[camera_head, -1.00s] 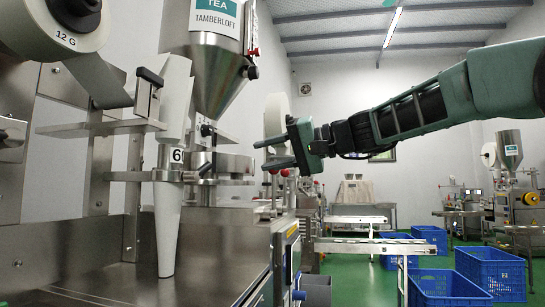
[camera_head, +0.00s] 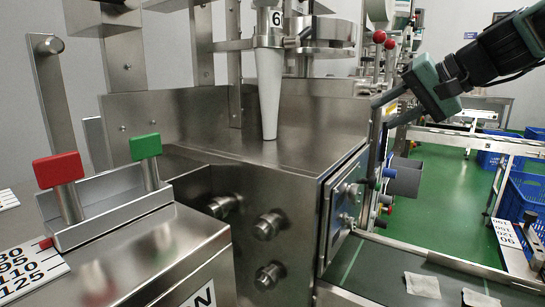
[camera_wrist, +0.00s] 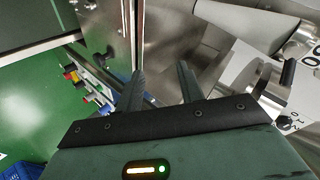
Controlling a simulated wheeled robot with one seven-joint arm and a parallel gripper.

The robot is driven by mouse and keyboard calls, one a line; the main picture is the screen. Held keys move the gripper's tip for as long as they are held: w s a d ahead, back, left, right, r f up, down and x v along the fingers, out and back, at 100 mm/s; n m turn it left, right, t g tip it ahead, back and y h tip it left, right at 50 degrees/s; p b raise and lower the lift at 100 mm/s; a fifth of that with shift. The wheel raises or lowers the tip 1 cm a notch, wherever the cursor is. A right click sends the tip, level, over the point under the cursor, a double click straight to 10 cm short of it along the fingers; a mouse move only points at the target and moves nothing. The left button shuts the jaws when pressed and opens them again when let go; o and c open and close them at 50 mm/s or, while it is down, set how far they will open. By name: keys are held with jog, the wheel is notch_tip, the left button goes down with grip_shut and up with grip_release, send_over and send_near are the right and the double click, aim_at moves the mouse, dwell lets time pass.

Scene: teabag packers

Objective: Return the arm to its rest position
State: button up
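My gripper (camera_head: 395,107) is at the upper right in the head view, right of the steel packing machine (camera_head: 225,207). Its two fingers point left and stand apart with nothing between them. In the wrist view the fingers (camera_wrist: 161,82) show side by side with a gap, the machine's steel panels beyond them. My arm reaches in from the upper right corner. The gripper appears clear of the machine, though the exact distance is hard to tell.
A white forming tube (camera_head: 269,95) hangs over the machine top. Red (camera_head: 58,169) and green (camera_head: 146,146) handles stand at the left. Teabags (camera_head: 423,286) lie on the dark conveyor (camera_head: 375,270). Blue crates (camera_head: 525,205) stand right; green floor (camera_head: 440,190) is open between.

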jog(key=s+d+f+n+g+h, duration=0.1)
jog(key=s+d+f+h, duration=0.1)
jog(key=s+f, duration=0.4)
jog(key=s+d+f+n+g+h, duration=0.1)
jog(key=s+f, duration=0.5)
jog(key=f, duration=0.6)
jog(key=s+d+f+n+g+h, duration=0.1)
jog(key=s+d+f+g+h, duration=0.2)
jog(key=f, duration=0.7)
jog(key=shift+s+d+n+h, duration=0.15)
jog(key=shift+s+d+h, duration=0.35)
jog(key=shift+s, duration=0.4)
jog(key=shift+s+d+n+h, duration=0.15)
jog(key=shift+s+d+h, duration=0.15)
jog(key=shift+s+d, duration=0.45)
jog(key=s+a+r+n+g, duration=0.1)
jog(key=s+a+n, duration=0.3)
jog(key=s+a, duration=0.4)
jog(key=s+a+r+n+g, duration=0.15)
jog(key=s+a+n, duration=0.35)
jog(key=a, duration=0.6)
notch_tip(320, 180, up, 26)
jog(key=m+p, duration=0.1)
jog(key=p, duration=2.5)
jog(key=shift+s+d+y+p, duration=0.25)
jog(key=shift+s+y+p, duration=0.05)
